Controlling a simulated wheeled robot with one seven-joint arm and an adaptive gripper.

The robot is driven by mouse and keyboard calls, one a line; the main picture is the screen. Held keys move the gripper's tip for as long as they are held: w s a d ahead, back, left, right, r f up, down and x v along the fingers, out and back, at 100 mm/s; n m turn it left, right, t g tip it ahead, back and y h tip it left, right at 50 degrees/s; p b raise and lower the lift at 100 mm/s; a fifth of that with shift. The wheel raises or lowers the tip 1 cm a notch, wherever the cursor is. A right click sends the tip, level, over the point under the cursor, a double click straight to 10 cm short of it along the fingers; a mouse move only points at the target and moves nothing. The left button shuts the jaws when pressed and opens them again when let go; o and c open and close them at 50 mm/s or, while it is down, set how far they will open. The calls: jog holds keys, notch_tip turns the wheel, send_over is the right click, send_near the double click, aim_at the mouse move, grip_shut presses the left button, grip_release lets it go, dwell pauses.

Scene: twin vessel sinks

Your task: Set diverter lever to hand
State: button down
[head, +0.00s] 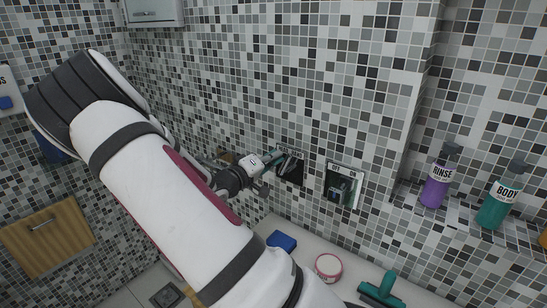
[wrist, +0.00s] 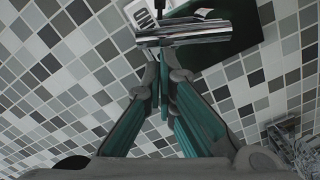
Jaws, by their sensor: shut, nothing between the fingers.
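My gripper (head: 272,160) reaches to the tiled wall in the head view, at a dark recessed plate (head: 297,176). In the wrist view my gripper (wrist: 162,68) has its teal-padded fingers together at the tips, with nothing between them. A chrome bar-shaped lever (wrist: 185,33) lies across just beyond the tips, in front of a dark green plate (wrist: 238,38). I cannot tell whether the tips touch it. A white label (wrist: 143,16) beside it shows letters like "ON", partly cut off. Which lever is the diverter is not readable here.
A second recessed plate (head: 343,187) with a teal fitting and small label is to the right. A purple RINSE bottle (head: 439,177) and green BODY bottle (head: 499,196) stand on a ledge. Below are a blue block (head: 281,240), a pink-white tub (head: 328,267) and a teal tool (head: 381,290).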

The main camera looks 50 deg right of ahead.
jog(key=shift+s+m, duration=0.2)
jog(key=shift+m, duration=0.1)
jog(key=shift+s+d+m, duration=0.1)
jog(key=shift+s+m, duration=0.9)
jog(key=shift+m, duration=0.2)
jog(key=shift+s, duration=0.2)
jog(key=shift+r, duration=0.1)
